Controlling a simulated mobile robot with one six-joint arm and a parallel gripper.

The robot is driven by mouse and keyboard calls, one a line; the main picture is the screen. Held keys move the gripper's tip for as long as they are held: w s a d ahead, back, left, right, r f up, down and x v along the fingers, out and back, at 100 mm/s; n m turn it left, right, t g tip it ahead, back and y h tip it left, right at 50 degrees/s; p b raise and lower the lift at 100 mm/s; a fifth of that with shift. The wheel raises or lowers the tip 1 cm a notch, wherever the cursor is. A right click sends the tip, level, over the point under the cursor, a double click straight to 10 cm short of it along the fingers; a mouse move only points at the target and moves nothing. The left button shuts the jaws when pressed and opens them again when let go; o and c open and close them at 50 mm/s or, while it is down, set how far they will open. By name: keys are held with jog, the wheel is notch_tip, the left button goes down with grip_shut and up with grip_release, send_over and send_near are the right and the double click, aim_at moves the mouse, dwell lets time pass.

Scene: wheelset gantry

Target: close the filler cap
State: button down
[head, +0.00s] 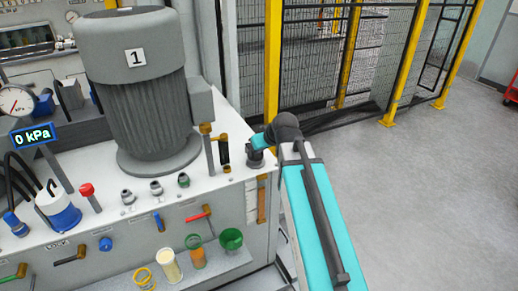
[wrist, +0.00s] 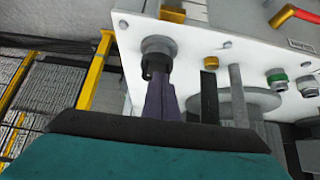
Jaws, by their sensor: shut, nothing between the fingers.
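In the head view my gripper (head: 257,148) is at the right end of the white tank top, over a dark grey round fitting (head: 256,161) that looks like the filler. In the wrist view this fitting shows as a grey collar (wrist: 158,44) with a dark part at its near side. My shut, empty fingers (wrist: 158,82) reach up to that dark part and seem close to it or touching it. My fingers hide part of it. I cannot tell how far the cap is open.
The motor marked 1 (head: 138,85) stands left of the fitting. A black handle with a yellow top (head: 223,150) and a grey post (head: 208,152) stand between them. Several small fittings (head: 156,187) line the front edge.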

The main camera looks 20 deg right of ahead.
jog(key=s+r, duration=0.1)
jog(key=s, duration=0.2)
jog(key=s+d+r+b, duration=0.1)
jog(key=shift+s+r, duration=0.2)
jog(key=shift+r, duration=0.15)
dwell(0.4)
jog(key=b, duration=0.3)
jog(key=shift+s, duration=0.3)
jog(key=b, duration=0.2)
jog(key=s+b, duration=0.1)
jog(key=b, duration=0.2)
jog(key=shift+s+d+f, duration=0.15)
jog(key=shift+s, duration=0.1)
jog(key=s+b, duration=0.1)
jog(key=b, duration=0.1)
jog(key=s+b, duration=0.1)
jog(key=b, duration=0.1)
jog(key=shift+s+d+f, duration=0.1)
jog(key=shift+s+d, duration=0.1)
jog(key=shift+s, duration=0.05)
dwell(0.4)
